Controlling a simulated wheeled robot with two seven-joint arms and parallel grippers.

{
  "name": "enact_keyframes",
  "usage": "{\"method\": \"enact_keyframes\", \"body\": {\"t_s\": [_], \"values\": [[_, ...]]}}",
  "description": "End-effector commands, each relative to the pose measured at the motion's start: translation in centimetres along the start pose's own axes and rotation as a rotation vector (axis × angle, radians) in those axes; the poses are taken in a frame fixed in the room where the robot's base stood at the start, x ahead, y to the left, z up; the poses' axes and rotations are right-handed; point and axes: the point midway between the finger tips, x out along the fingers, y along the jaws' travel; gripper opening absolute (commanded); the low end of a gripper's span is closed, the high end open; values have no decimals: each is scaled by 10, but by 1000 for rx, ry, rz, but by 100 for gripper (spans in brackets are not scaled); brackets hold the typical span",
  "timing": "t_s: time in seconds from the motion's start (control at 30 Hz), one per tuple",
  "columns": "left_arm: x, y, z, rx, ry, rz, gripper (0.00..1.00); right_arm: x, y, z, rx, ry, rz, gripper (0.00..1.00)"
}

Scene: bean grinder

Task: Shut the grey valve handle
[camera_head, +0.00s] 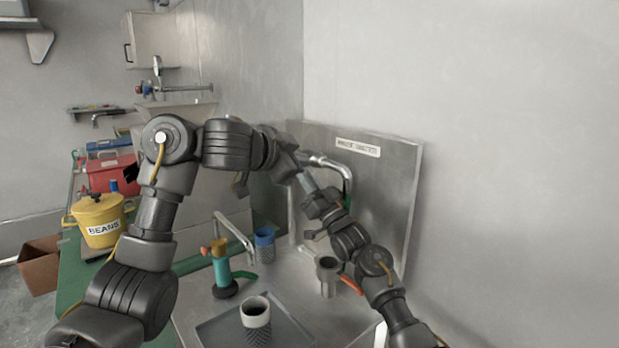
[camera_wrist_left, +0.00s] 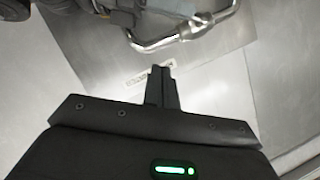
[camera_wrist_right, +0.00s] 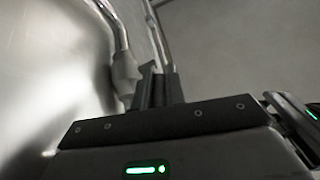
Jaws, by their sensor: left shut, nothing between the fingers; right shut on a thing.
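Metal pipework (camera_head: 318,160) comes off the steel back panel, with a green hose beside it. My right gripper (camera_head: 306,183) is at this pipework. In the right wrist view its fingers (camera_wrist_right: 157,88) are shut on a small grey piece at the pipe fitting (camera_wrist_right: 125,72), apparently the grey valve handle; the fingers hide most of it. My left gripper (camera_head: 290,148) is just left of the pipework. In the left wrist view its fingers (camera_wrist_left: 161,86) are shut and empty, pointing at the panel below a curved pipe (camera_wrist_left: 158,44). The handle's angle cannot be told.
A labelled plate (camera_head: 358,147) is on the back panel. On the counter stand a blue cup (camera_head: 265,245), a teal tool with a black base (camera_head: 221,268) and a grey cup (camera_head: 256,318). A yellow beans pot (camera_head: 98,222) is at the left. Both arms are close together.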

Motion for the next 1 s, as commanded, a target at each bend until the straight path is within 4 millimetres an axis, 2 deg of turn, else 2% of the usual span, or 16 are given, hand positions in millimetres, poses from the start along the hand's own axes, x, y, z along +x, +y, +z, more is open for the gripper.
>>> {"method": "enact_keyframes", "body": {"t_s": [0.07, 0.47, 0.53, 0.7, 1.0], "values": [[9, 6, 4, -10, -5, 17, 0, 0, 0, 0, 0, 0, 1, 0], [85, 4, 6, -3, -12, 11, 0, 0, 0, 0, 0, 0, 1, 0], [86, 3, 20, -5, -10, 9, 0, 0, 0, 0, 0, 0, 1, 0], [90, 4, 36, -3, -8, 10, 0, 0, 1, 0, 0, 0, 2, 0], [91, 3, 44, -1, -7, 9, 0, 0, 0, 0, 0, 0, 1, 0]]}}
